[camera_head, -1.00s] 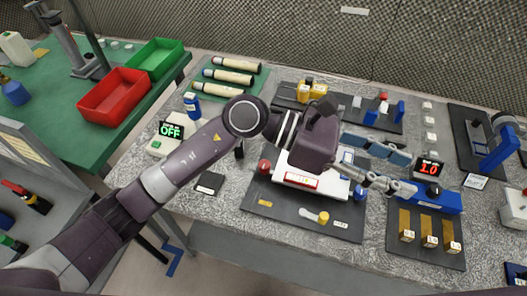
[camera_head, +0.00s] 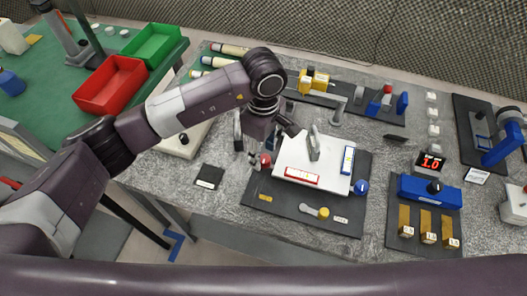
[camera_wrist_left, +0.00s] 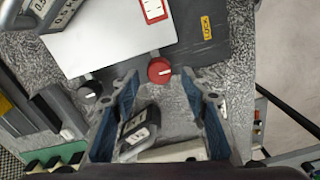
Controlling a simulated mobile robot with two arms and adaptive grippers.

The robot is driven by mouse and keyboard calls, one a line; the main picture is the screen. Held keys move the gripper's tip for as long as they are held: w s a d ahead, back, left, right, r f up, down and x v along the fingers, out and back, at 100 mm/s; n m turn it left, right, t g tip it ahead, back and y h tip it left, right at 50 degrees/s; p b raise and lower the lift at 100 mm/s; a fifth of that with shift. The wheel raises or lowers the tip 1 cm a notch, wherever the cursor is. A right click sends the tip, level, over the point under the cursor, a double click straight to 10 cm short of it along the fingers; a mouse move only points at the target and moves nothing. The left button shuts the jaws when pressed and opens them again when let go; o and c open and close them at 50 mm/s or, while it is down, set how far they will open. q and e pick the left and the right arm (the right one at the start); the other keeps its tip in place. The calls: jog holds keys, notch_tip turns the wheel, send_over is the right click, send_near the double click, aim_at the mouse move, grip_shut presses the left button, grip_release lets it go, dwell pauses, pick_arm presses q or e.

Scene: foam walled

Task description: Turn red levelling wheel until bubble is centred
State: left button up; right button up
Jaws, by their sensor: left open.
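The red levelling wheel (camera_head: 265,161) sits at the left corner of a white levelling plate (camera_head: 318,153) on a dark mat. My left gripper (camera_head: 259,144) is over that corner, open and pointing down. In the left wrist view the red wheel (camera_wrist_left: 159,71), with a white pointer mark, lies just beyond the gap between the open fingertips (camera_wrist_left: 160,78); no contact shows. A red-framed vial (camera_head: 302,176) lies along the plate's front edge and a blue-framed vial (camera_head: 348,160) near its right edge. The bubbles are too small to read. My right gripper is out of view.
A blue wheel (camera_head: 361,187) is at the plate's right corner. A yellow knob (camera_head: 323,213) lies on the mat's front part. A black wheel (camera_wrist_left: 89,89) shows in the left wrist view. A dark square pad (camera_head: 209,177) lies left of the mat.

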pick_arm(q)
jog(key=shift+f, duration=1.05)
jog(key=shift+c, duration=0.5)
grip_shut()
